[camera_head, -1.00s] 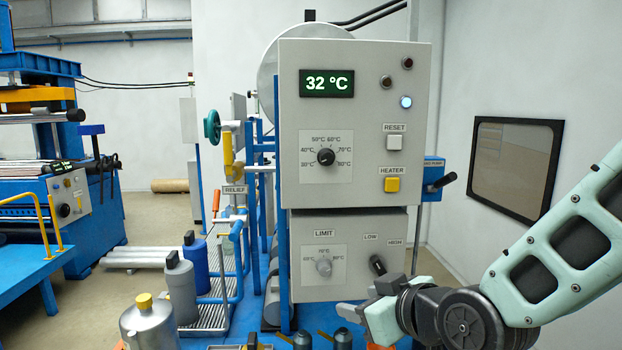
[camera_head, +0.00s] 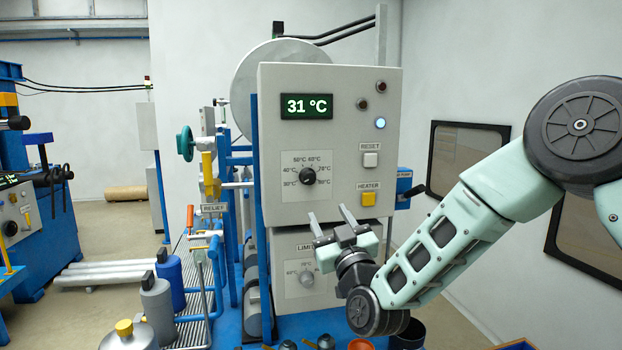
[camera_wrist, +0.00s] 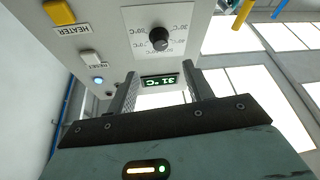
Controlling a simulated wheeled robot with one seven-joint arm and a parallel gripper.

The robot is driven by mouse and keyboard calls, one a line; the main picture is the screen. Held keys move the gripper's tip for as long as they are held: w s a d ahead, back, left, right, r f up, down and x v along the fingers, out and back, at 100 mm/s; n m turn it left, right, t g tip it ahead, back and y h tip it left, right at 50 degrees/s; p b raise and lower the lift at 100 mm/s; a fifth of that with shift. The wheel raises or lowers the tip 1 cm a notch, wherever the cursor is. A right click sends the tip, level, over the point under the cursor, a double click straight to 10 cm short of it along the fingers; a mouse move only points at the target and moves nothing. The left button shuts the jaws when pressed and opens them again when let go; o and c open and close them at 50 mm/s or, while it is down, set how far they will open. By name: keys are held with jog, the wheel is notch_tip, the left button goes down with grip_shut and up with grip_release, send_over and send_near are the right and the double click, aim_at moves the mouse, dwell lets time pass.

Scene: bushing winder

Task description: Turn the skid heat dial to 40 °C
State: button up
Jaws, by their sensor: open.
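The skid heat dial (camera_head: 307,176) is a black knob on a white scale plate marked from 30°C up to 80°C or so, on the upper grey panel (camera_head: 340,205). The green display (camera_head: 307,106) above it reads 31 °C. My gripper (camera_head: 329,222) is open and empty, below and slightly right of the dial, in front of the panel's lower edge. In the wrist view the dial (camera_wrist: 159,39) shows beyond the fingertips, apart from them. The display (camera_wrist: 160,81) appears upside down between the fingers. The knob's pointer is too small to read.
The yellow HEATER button (camera_head: 368,198) and white RESET button (camera_head: 370,160) sit right of the dial. A lit blue-white lamp (camera_head: 380,123) is above them. The lower LIMIT panel (camera_head: 290,255) is partly hidden by my arm. Blue pipes and a RELIEF label (camera_head: 214,208) stand left.

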aim_at(310, 181)
jog(key=p+x, duration=0.4)
jog(key=x, duration=0.8)
jog(key=shift+w+r, duration=0.1)
jog(key=shift+w, duration=0.1)
jog(key=c, duration=1)
